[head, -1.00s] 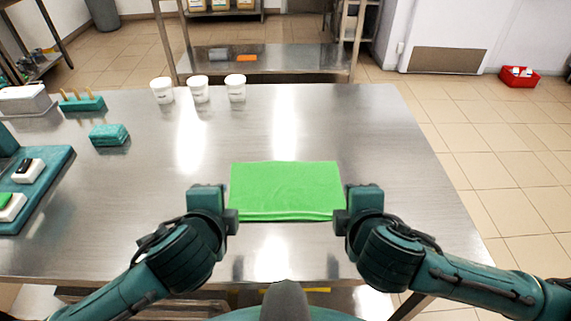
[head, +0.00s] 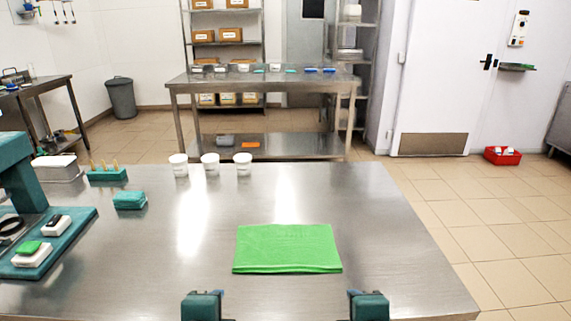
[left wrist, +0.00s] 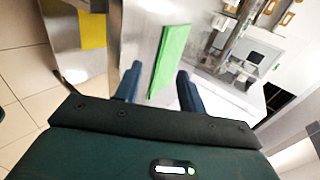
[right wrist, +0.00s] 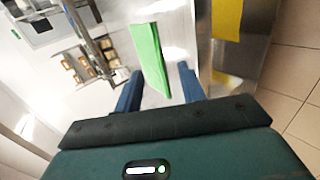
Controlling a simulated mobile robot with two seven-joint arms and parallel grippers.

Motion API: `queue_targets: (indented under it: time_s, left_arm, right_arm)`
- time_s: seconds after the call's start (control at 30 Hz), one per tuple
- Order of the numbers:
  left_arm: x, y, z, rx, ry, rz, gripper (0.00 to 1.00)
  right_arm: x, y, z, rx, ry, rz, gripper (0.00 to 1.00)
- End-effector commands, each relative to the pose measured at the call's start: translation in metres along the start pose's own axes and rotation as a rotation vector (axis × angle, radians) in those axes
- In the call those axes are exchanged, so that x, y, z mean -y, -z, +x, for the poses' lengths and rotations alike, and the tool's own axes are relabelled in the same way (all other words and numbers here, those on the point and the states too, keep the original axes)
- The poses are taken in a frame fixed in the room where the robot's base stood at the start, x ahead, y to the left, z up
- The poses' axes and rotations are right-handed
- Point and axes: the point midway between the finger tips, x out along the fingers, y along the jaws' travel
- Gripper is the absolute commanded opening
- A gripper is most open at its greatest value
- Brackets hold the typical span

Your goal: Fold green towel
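The green towel (head: 287,248) lies flat on the steel table as a folded rectangle with its layered edge toward me. In the head view my left gripper (head: 203,300) and my right gripper (head: 368,300) are at the bottom edge, nearer to me than the towel and apart from it. The towel also shows in the left wrist view (left wrist: 169,58) between two spread fingers (left wrist: 157,85), and in the right wrist view (right wrist: 149,58) beyond two spread fingers (right wrist: 157,88). Both grippers are open and empty.
The steel table (head: 390,220) is clear around the towel. Three white cups (head: 210,164) stand at its back. A teal block (head: 130,200), a teal holder (head: 107,174) and a teal tray (head: 60,255) with small items are on the left. A second table (head: 260,80) stands behind.

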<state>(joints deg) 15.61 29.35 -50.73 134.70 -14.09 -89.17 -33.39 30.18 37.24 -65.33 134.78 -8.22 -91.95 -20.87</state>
Motion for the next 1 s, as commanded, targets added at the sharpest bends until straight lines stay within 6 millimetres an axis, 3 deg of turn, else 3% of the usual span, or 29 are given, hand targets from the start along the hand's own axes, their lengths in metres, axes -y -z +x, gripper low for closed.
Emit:
queue_targets:
  time_s: [0.27,0.53,0.67,0.8,1.0]
  left_arm:
    - [-0.025,0.021,0.008,-0.129,-0.081,-0.246,0.4]
    - [-0.067,0.029,0.011,-0.24,-0.181,-0.672,0.4]
    - [-0.097,0.018,0.008,-0.256,-0.215,-0.955,0.4]
    - [-0.129,-0.003,-0.001,-0.236,-0.215,-1.205,0.4]
    - [-0.156,-0.026,-0.012,-0.206,-0.19,-1.392,0.4]
  right_arm:
    - [0.021,0.04,0.003,-0.178,0.099,0.254,0.4]
    - [0.053,0.061,0.005,-0.323,0.212,0.706,0.4]
    - [0.083,0.047,0.005,-0.33,0.242,1.002,0.4]
    - [0.12,0.016,-0.001,-0.281,0.23,1.255,0.4]
    - [0.156,-0.017,-0.012,-0.216,0.189,1.43,0.4]
